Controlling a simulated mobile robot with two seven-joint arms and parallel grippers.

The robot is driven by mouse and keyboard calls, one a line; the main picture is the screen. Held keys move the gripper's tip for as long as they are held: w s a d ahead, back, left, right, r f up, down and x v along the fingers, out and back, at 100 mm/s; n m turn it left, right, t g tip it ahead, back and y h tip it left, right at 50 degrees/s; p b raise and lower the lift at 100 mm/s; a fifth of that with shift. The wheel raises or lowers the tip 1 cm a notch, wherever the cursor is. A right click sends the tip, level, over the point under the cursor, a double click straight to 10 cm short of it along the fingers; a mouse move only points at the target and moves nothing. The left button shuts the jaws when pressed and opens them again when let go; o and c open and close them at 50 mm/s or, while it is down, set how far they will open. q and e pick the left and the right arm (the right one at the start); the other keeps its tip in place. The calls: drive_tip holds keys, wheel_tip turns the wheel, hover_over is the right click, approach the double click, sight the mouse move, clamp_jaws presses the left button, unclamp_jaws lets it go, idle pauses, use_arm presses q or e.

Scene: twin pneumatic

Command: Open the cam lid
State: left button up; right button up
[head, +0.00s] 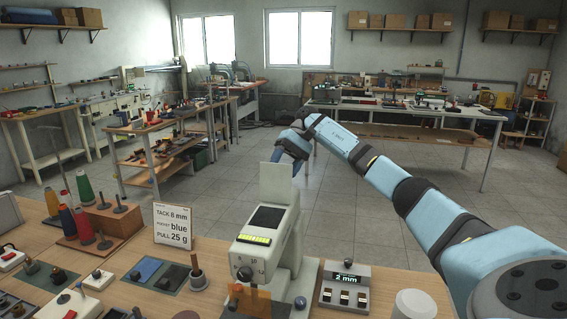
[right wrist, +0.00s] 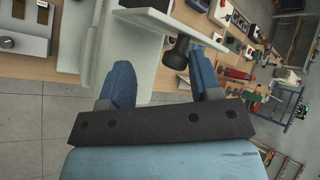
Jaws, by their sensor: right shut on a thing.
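The white machine (head: 285,250) stands at the front middle of the bench, with a dark recess on its top and a lit yellow-green strip at its front. The cam lid (head: 273,182), a pale flat panel, stands upright at the back of the machine top. My right gripper (head: 292,168) is behind the machine beside the lid, its tips partly hidden. My left gripper is not in view.
A sign (head: 173,227) and thread spools (head: 84,188) stand left of the machine. A control box (head: 345,287) reading 2 mm and a pale cylinder (head: 414,304) are to its right. The floor (head: 340,220) behind the bench is clear.

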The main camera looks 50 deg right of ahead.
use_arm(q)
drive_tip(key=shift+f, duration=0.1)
use_arm(e)
drive_tip(key=shift+w+a+f, duration=0.2)
drive_tip(key=shift+a+f, duration=0.1)
drive_tip(key=shift+f, duration=0.2)
drive_tip(key=shift+w+d+f, duration=0.1)
drive_tip(key=shift+w+f, duration=0.05)
drive_tip(key=shift+w, duration=0.25)
drive_tip(key=shift+s+r, duration=0.2)
drive_tip(key=shift+r, duration=0.15)
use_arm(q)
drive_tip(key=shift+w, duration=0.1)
use_arm(e)
drive_tip(key=shift+d, duration=0.1)
drive_tip(key=shift+w+d+r, duration=0.1)
drive_tip(key=shift+d+r, duration=0.25)
use_arm(q)
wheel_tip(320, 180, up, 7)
drive_tip(key=p, duration=0.8)
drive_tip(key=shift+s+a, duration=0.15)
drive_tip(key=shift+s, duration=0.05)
use_arm(e)
drive_tip(key=v, duration=1.2)
drive_tip(key=shift+d+r, duration=0.25)
drive_tip(key=shift+r, duration=0.1)
